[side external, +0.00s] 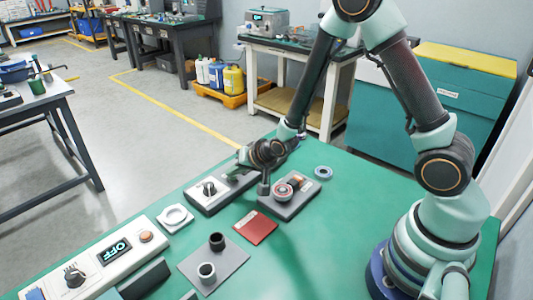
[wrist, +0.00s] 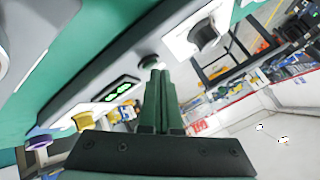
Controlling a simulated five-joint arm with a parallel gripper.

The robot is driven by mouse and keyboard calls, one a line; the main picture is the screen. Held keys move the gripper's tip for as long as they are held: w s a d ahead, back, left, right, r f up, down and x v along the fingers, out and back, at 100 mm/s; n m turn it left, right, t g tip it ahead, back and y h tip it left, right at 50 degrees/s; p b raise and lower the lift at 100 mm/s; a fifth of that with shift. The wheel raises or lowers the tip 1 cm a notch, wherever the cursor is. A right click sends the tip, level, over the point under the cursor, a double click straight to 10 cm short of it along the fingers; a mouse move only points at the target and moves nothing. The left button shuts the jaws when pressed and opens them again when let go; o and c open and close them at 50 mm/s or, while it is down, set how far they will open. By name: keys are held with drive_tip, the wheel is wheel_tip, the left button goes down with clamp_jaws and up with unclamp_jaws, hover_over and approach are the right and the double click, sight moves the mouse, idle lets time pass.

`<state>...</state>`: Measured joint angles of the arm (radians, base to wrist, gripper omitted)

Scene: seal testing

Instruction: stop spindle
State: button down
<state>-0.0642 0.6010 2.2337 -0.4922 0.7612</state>
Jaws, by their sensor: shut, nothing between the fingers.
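At front left stands a white controller (side external: 90,262) with a display reading OFF (side external: 115,251). The table's right side is clear.

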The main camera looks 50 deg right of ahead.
drive_tip(key=shift+f, duration=0.2)
idle(0.5)
drive_tip(key=shift+r, duration=0.8)
drive_tip(key=shift+r, duration=2.5)
drive_tip(key=shift+r, duration=0.1)
drive_tip(key=s+d+r+n+g, duration=0.1)
drive_tip(key=s+r+n, duration=0.3)
drive_tip(key=s+r, duration=0.3)
drive_tip(key=s+d+r+n+g, duration=0.2)
drive_tip(key=s+r+n, duration=0.2)
drive_tip(key=s+r, duration=0.4)
drive_tip(key=s, duration=0.4)
drive_tip(key=shift+r+g+h, duration=0.15)
drive_tip(key=shift+g+h, duration=0.15)
